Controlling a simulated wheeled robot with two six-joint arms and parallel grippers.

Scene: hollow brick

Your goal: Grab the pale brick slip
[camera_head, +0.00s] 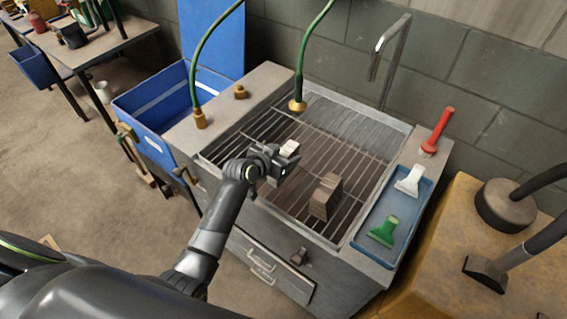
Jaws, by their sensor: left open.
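The pale brick slip (289,148) is a small cream-coloured block at the metal grate of the sink. My left gripper (283,161) is open just beside it, on its near side. The gripper covers part of the slip's surroundings, and I cannot tell whether the fingers touch it or stand around it. My right gripper is not in view.
A brown hollow brick (326,196) stands on the grate (312,120), right of my left gripper. A blue tray (407,205) holds a white scraper (410,181) and a green one (384,231). A tap (388,48) rises at the back.

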